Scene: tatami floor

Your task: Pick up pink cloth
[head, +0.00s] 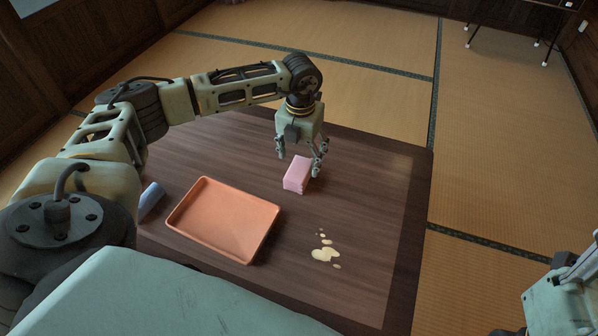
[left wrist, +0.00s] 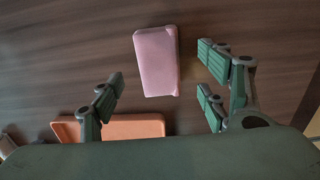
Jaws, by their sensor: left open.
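The pink cloth (head: 297,174) is a folded block lying on the dark wooden table, right of the orange tray. It also shows in the left wrist view (left wrist: 158,62), set between and beyond my finger pads. My left gripper (head: 302,163) points down just above the cloth. Its fingers are spread, and it is open and empty; in the left wrist view (left wrist: 162,95) the pads stand apart on both sides. Whether a finger touches the cloth cannot be told. Part of my right arm shows at the lower right edge; its fingertips are not visible.
An orange tray (head: 185,229) lies on the table (head: 374,190), empty. A pale yellow spill (head: 325,254) is in front of the cloth. A blue-grey object (head: 151,198) is at the table's left, partly hidden by my arm. The table's right side is clear.

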